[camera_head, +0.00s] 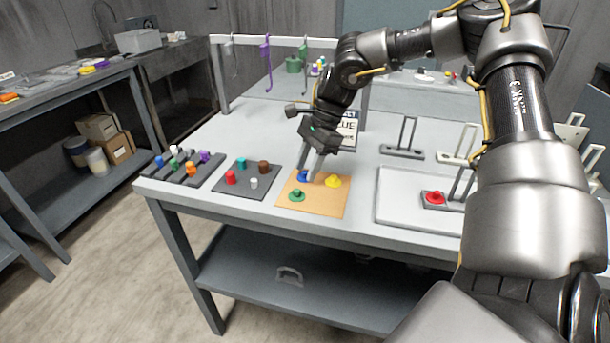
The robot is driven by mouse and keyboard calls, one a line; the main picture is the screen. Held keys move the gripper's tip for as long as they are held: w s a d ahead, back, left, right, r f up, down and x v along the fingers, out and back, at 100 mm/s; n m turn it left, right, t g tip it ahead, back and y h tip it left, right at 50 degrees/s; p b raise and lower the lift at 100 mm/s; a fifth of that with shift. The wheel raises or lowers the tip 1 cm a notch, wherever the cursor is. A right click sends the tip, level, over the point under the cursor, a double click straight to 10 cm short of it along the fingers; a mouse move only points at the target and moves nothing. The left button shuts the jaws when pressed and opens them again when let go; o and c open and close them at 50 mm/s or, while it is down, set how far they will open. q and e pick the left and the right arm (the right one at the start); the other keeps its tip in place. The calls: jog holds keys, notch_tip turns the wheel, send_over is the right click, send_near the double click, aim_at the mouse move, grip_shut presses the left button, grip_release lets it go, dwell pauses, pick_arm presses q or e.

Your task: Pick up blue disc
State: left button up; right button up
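The blue disc (302,176) lies at the back left of an orange-tan board (322,205) on the table, partly hidden by my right gripper. My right gripper (311,172) reaches down from above with its fingertips at the blue disc. The picture is too small to tell whether the fingers are apart or closed on it. A yellow disc (333,181) with a knob lies just to the right on the same board. A green disc (297,195) with a knob lies nearer the front. My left gripper is not in view.
A dark mat (245,190) with several small coloured cylinders lies left of the board. A dark rack (182,172) with coloured pegs is further left. A white tray (390,212) with a red disc (434,197) is at right. A sign (347,128) stands behind my gripper.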

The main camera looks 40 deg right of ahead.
jog(key=shift+a+f, duration=0.1)
jog(key=shift+f, duration=0.05)
grip_shut()
dwell(0.4)
jog(key=shift+r, duration=0.65)
pick_arm(q)
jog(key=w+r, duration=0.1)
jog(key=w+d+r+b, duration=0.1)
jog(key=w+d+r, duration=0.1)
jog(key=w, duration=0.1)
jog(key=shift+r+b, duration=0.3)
jog(key=shift+b, duration=0.05)
pick_arm(e)
jog(key=s+a+r, duration=0.2)
jog(key=s+r, duration=0.4)
jog(key=s+a+r, duration=0.2)
jog(key=s+r, duration=0.3)
jog(key=s, duration=0.2)
jog(key=shift+s+a+r, duration=0.15)
jog(key=shift+a+r, duration=0.1)
jog(key=shift+r, duration=0.1)
